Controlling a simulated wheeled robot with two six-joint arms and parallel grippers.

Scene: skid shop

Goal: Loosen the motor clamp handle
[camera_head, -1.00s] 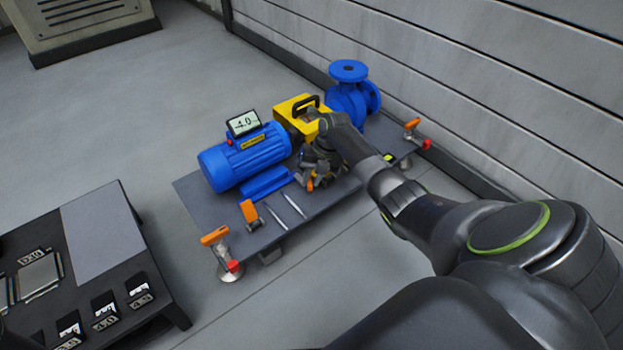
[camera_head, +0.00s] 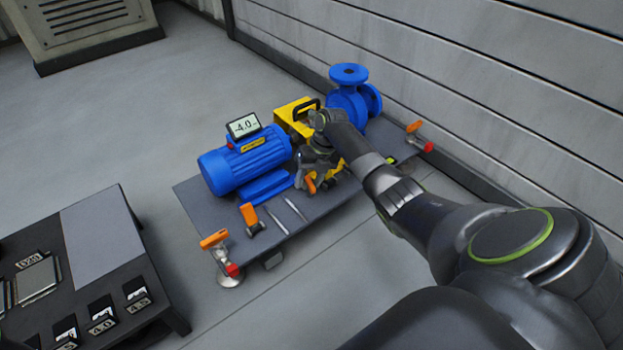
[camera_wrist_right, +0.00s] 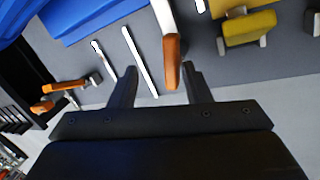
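The blue motor (camera_head: 245,160) sits on the grey skid plate (camera_head: 320,212). An orange clamp handle (camera_head: 311,185) with a pale lever stands at the motor's right end, partly hidden by my right gripper (camera_head: 312,168). In the right wrist view the orange handle (camera_wrist_right: 172,62) points down between the two fingertips of my right gripper (camera_wrist_right: 160,78), nearer the right finger. The fingers are apart, with a gap visible to its left. A second orange handle (camera_head: 249,213) is at the motor's near left. My left gripper is not in view.
A yellow guard (camera_head: 295,112) and a blue pump (camera_head: 347,98) stand behind the gripper. Two thin rods (camera_head: 273,216) lie on the plate. Orange-handled clamps stand at the plate's left (camera_head: 214,238) and right (camera_head: 413,126) ends. A dark table (camera_head: 105,225) is at left.

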